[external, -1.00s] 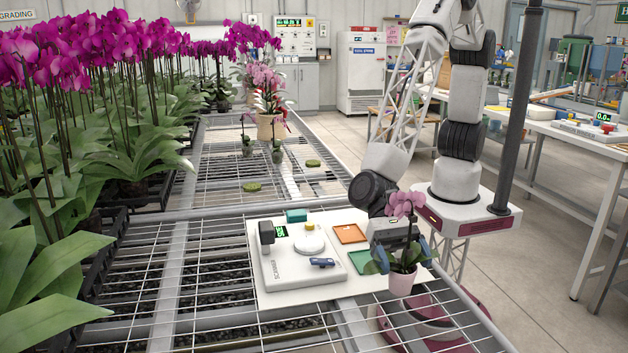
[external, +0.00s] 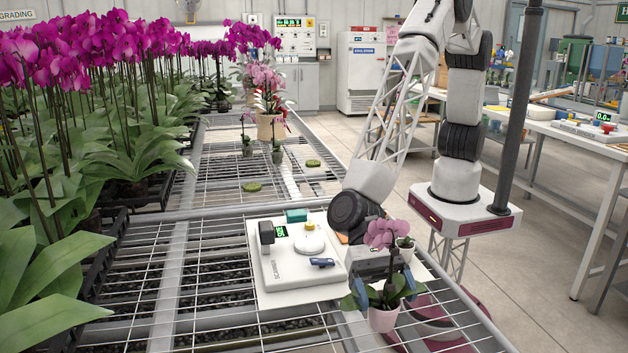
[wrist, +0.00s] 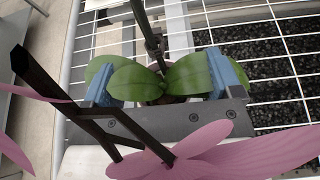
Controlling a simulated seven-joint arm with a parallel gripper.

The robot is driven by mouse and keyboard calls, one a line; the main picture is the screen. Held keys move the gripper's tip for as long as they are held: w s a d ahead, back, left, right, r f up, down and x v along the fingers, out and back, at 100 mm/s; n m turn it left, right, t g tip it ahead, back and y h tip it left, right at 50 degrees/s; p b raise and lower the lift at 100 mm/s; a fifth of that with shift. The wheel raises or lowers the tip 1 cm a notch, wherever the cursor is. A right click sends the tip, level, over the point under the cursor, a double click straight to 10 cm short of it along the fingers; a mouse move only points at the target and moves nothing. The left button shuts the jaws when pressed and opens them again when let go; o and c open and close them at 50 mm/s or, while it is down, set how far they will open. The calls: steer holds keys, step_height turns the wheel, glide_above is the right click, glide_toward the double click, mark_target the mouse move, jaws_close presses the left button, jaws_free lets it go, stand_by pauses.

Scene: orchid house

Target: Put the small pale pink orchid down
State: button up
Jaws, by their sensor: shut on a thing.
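The small pale pink orchid (external: 385,235) is upright, in a pale pink pot (external: 383,319), at the front right of the wire-mesh bench (external: 240,325). My gripper (external: 384,285) is shut on it, with one blue finger on each side just above the pot. In the wrist view my gripper (wrist: 166,82) has the green leaves (wrist: 140,80) between its blue fingers, and pink petals (wrist: 205,155) lie close to the camera. The pot is mostly hidden there. I cannot tell whether the pot touches the mesh.
A white board (external: 262,291) carries a scale (external: 298,268).

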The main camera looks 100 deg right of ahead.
mark_target(384, 308)
steer(key=shift+f, duration=0.1)
steer(key=shift+f, duration=1.65)
steer(key=shift+f, duration=0.1)
steer(key=o, duration=0.9)
steer(key=shift+o, duration=0.2)
steer(key=shift+d+r, duration=0.3)
steer(key=shift+d, duration=0.15)
steer(key=v, duration=1.1)
steer(key=shift+d, duration=0.1)
